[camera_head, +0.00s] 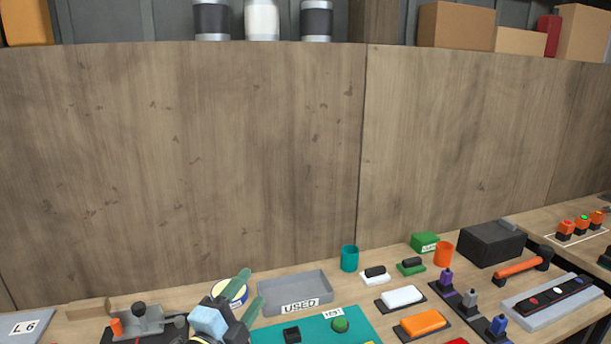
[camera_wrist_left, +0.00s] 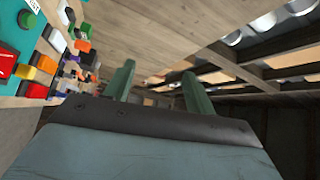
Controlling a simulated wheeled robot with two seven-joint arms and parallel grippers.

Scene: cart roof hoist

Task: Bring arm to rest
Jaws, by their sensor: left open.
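My left gripper (camera_head: 246,297) shows at the bottom of the head view, with two green fingers spread apart and nothing between them. It is raised in front of the bench, left of the grey tray marked USED (camera_head: 297,293). In the left wrist view its two green fingers (camera_wrist_left: 157,90) stand apart and empty, with wooden boards beyond them. My right gripper is in neither view.
A round tin (camera_head: 235,291) sits just behind the left gripper. A teal mat (camera_head: 300,330) with buttons lies to its right. A teal cup (camera_head: 349,258), an orange cup (camera_head: 444,253) and a black box (camera_head: 491,243) stand further right. A wooden panel (camera_head: 180,160) rises behind the bench.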

